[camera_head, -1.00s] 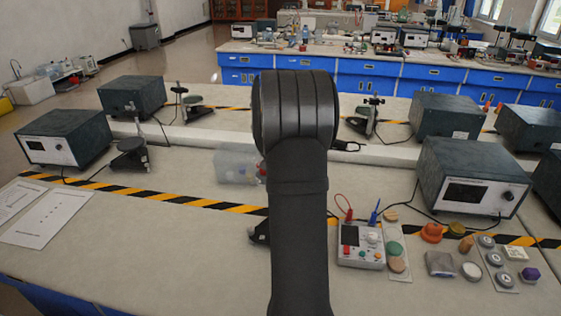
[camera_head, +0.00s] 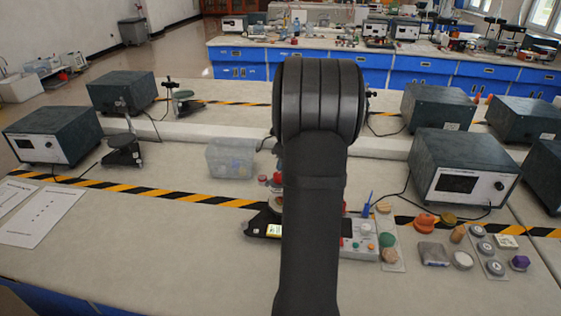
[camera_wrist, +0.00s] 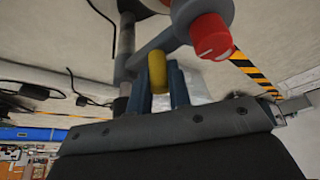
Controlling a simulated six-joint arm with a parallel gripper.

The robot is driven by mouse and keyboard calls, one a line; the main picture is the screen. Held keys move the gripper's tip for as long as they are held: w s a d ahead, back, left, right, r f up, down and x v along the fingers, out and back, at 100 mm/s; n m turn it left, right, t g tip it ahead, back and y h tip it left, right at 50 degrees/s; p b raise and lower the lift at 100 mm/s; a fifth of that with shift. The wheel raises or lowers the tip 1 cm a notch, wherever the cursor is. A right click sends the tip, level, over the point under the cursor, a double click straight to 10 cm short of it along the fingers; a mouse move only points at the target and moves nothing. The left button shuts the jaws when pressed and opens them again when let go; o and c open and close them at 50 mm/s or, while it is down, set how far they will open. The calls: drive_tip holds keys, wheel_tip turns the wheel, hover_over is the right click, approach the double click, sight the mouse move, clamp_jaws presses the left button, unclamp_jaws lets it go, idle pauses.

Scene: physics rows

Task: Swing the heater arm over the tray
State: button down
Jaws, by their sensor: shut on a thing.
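In the wrist view my gripper (camera_wrist: 160,78) has its two blue fingers on either side of a yellow grip (camera_wrist: 157,70), shut on it. The grip sits on a grey heater arm (camera_wrist: 152,45) that reaches to a grey post (camera_wrist: 125,48). A red knob (camera_wrist: 209,36) is at the arm's right end. In the head view my own arm hides the gripper and most of the heater stand. A black base (camera_head: 262,225) with a yellow label shows to the left of my arm. I cannot make out the tray for certain.
A clear plastic bin (camera_head: 230,160) stands behind the base. A control box (camera_head: 360,240) is partly hidden to the right of my arm. A dark power supply (camera_head: 463,168) and several small pucks stand further right. The left front bench is clear except for papers (camera_head: 38,213).

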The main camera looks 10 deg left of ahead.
drive_tip(key=shift+d+n+g, duration=0.4)
drive_tip(key=shift+d+n, duration=0.15)
drive_tip(key=shift+n, duration=0.55)
drive_tip(key=c, duration=1.3)
unclamp_jaws()
drive_tip(key=shift+d, duration=0.1)
drive_tip(key=v, duration=1.7)
drive_tip(key=shift+d+r, duration=0.1)
drive_tip(key=shift+d, duration=0.25)
drive_tip(key=x, duration=1.7)
drive_tip(key=shift+a, duration=0.4)
